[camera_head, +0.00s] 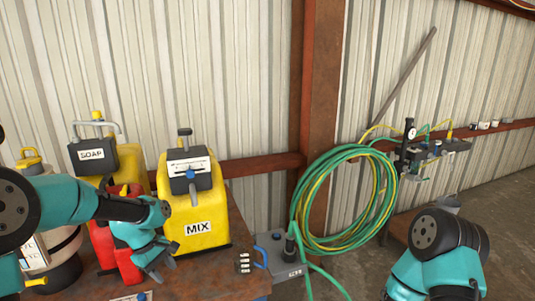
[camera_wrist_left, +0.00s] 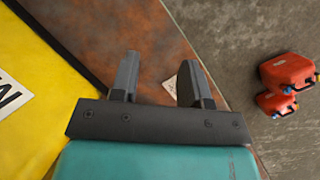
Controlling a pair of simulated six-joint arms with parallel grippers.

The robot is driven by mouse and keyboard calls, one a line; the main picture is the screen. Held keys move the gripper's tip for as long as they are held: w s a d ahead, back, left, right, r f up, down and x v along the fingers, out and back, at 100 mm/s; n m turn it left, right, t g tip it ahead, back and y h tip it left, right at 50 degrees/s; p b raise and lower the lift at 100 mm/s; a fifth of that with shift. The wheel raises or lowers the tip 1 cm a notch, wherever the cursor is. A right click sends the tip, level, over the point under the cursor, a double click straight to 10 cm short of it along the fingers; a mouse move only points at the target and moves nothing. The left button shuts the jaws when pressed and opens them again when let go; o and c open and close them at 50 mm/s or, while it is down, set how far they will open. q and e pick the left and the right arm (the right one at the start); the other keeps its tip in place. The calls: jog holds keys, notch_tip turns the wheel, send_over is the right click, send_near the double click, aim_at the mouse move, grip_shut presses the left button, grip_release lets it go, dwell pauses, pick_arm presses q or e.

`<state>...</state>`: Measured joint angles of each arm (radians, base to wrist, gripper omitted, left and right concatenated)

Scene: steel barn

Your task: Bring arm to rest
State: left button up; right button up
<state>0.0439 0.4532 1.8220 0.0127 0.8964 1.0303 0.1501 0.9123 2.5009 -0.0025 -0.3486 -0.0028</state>
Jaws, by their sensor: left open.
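My left gripper (camera_head: 157,264) hangs low in front of the yellow MIX container (camera_head: 205,222) in the head view. In the left wrist view its two fingers (camera_wrist_left: 157,78) stand apart with nothing between them. Below the fingers is the rusty brown table top (camera_wrist_left: 145,35). The yellow container (camera_wrist_left: 35,95) with part of its white label fills the left of that view. My right arm (camera_head: 440,245) shows at the lower right of the head view; its gripper is not visible.
A red container (camera_head: 128,268) stands beside my left arm, with a SOAP container (camera_head: 92,155) behind. A small grey box (camera_head: 283,262) sits by the table's right end. A green hose coil (camera_head: 345,190) hangs on the wall. Red cans (camera_wrist_left: 288,72) lie beyond the table edge.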

pick_arm(q)
jog(key=s+d+f+m, duration=0.2)
jog(key=s+f+m, duration=0.1)
jog(key=s+f, duration=0.4)
jog(key=s+d+f+m, duration=0.3)
jog(key=s+f, duration=0.3)
jog(key=f, duration=0.7)
jog(key=s+d+f+m+t, duration=0.1)
jog(key=s+d+f+m, duration=0.1)
jog(key=s+f+m, duration=0.2)
jog(key=s+f, duration=0.3)
jog(key=f, duration=0.2)
jog(key=shift+s+d+f+m, duration=0.3)
jog(key=shift+s+d+f, duration=0.05)
jog(key=shift+d+f, duration=0.05)
